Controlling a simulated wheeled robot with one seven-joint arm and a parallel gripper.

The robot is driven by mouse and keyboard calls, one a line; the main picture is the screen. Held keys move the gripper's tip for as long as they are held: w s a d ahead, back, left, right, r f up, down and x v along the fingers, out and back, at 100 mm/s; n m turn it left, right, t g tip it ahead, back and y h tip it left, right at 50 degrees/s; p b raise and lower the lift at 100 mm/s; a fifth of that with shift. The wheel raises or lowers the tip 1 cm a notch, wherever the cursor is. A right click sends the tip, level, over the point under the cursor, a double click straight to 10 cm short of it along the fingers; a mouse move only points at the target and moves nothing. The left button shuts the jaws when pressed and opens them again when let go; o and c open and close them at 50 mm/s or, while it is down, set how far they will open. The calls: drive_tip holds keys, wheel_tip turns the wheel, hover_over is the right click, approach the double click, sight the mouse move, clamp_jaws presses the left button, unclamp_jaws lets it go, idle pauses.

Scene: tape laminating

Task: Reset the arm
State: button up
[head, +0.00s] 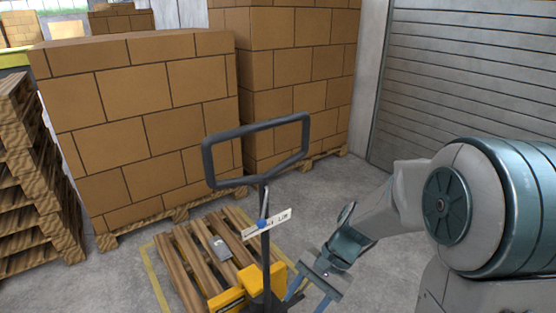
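My arm reaches in from the right side of the head view, over the grey concrete floor. My gripper (304,305) hangs at its end, low in the picture and pointing down. Its two fingers are spread apart, and I see nothing between them. The tip of the nearer finger is cut off by the bottom edge. The gripper is just right of the yellow pallet jack (232,300) in the picture. I cannot tell whether they touch.
The jack's dark handle loop (256,132) rises in the middle, with a white label (267,224). A wooden pallet (190,265) carries a small grey object (221,248). Stacked cartons (140,115) stand behind, stacked pallets (30,190) at left. Floor near the shutter (470,90) is clear.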

drive_tip(key=s+d+r+n+t+h, duration=0.5)
drive_tip(key=s+d+r+n, duration=0.1)
drive_tip(key=d+r, duration=0.3)
drive_tip(key=shift+s+d+r+n+t+h+p, duration=0.15)
drive_tip(key=shift+s+r+n+t+h+p, duration=0.15)
drive_tip(key=shift+s+t+h+p, duration=0.1)
